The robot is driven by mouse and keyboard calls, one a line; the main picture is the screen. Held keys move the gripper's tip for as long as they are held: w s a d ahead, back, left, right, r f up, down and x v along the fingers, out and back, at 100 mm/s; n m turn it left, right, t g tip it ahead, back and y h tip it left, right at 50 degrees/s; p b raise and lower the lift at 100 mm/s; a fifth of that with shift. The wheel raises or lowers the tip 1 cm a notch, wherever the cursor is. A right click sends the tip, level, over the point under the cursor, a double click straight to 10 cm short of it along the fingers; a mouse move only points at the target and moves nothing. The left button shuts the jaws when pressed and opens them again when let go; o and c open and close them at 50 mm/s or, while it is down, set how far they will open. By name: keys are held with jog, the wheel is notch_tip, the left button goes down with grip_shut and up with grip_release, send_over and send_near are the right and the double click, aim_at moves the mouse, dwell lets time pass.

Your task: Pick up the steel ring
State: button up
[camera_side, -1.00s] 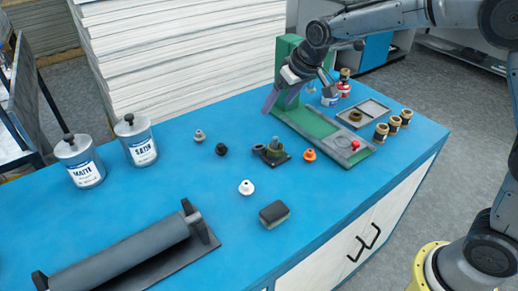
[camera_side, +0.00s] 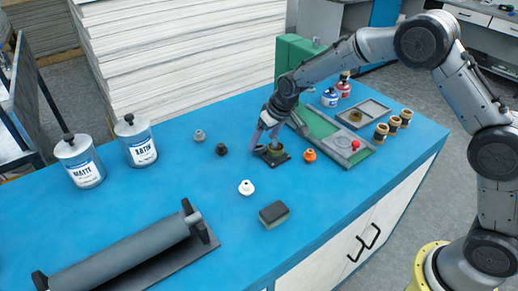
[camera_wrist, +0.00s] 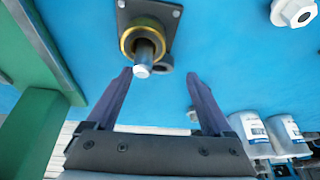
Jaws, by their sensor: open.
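A dark square base (camera_side: 281,157) with an upright grey pin stands in the middle of the blue table. A dark ring with a gold rim (camera_wrist: 129,40) sits around the pin (camera_wrist: 143,68) in the wrist view. A small dark grey ring-like piece (camera_wrist: 166,58) lies beside it, partly behind the pin. I cannot tell for certain which ring is the steel one. My gripper (camera_side: 266,140) is above and beside the base, fingers pointing down. In the wrist view my gripper (camera_wrist: 159,75) is open and empty, with the pin's tip near the left finger.
A green press (camera_side: 294,58) stands behind right, with a tray (camera_side: 375,106) beside it. A black piece (camera_side: 221,149), white piece (camera_side: 246,188) and orange piece (camera_side: 309,155) lie around the base. A sponge block (camera_side: 274,214) and long roller (camera_side: 120,258) are in front. Two cans (camera_side: 84,168) stand left.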

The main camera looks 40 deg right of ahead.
jog(key=shift+x, duration=1.8)
grip_shut()
